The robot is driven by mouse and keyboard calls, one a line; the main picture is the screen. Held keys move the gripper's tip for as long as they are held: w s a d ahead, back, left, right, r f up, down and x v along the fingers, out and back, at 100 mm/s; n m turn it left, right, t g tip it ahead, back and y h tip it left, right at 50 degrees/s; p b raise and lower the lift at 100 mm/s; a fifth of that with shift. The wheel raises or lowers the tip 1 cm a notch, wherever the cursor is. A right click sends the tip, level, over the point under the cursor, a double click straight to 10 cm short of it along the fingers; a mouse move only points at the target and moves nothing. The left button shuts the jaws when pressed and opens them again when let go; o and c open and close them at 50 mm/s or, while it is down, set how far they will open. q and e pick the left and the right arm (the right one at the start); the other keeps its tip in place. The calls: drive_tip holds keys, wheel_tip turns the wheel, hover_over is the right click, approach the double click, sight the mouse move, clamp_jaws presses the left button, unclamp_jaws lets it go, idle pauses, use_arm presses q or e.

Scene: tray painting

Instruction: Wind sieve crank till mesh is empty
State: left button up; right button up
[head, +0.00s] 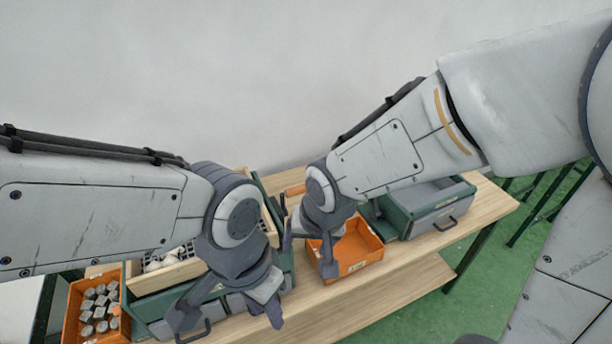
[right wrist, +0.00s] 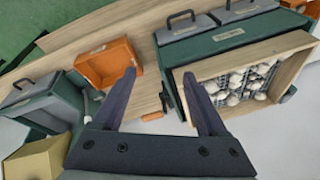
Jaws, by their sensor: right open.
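The sieve is a light wooden frame on a green cabinet, on the left in the head view and at right in the right wrist view (right wrist: 214,74). White lumps (right wrist: 238,84) lie on its dark mesh; several also show in the head view (head: 162,262), partly behind my left arm. The crank's orange-brown handle (right wrist: 153,116) shows beside the sieve, between the fingers of my right gripper (right wrist: 160,84) in the picture but apart from them. My right gripper (head: 308,258) is open and empty. My left gripper (head: 228,317) is open and empty in front of the cabinet's drawers.
An orange bin (head: 372,262) stands on the wooden table (head: 345,308) right of the sieve. A green and grey drawer box (head: 430,212) is farther right. Another orange bin (head: 76,326) with several grey metal pieces is at the lower left. Drawer handles stick out near my left gripper.

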drive_tip(key=w+f+m+t+p, duration=0.1)
drive_tip(key=w+m+t+p, duration=0.15)
drive_tip(key=w+m, duration=0.6)
use_arm(q)
wheel_tip(320, 180, up, 5)
drive_tip(key=p, duration=0.2)
use_arm(e)
drive_tip(key=m+t+y, duration=0.1)
drive_tip(key=m+t, duration=0.2)
drive_tip(key=m, duration=0.2)
approach(298, 191)
drive_tip(key=b+x, duration=0.5)
drive_tip(key=x, duration=0.4)
drive_tip(key=shift+w+f, duration=0.15)
use_arm(q)
drive_tip(key=shift+f+b, duration=0.45)
drive_tip(key=shift+f, duration=2.15)
use_arm(e)
drive_tip(key=shift+x, duration=0.85)
clamp_jaws()
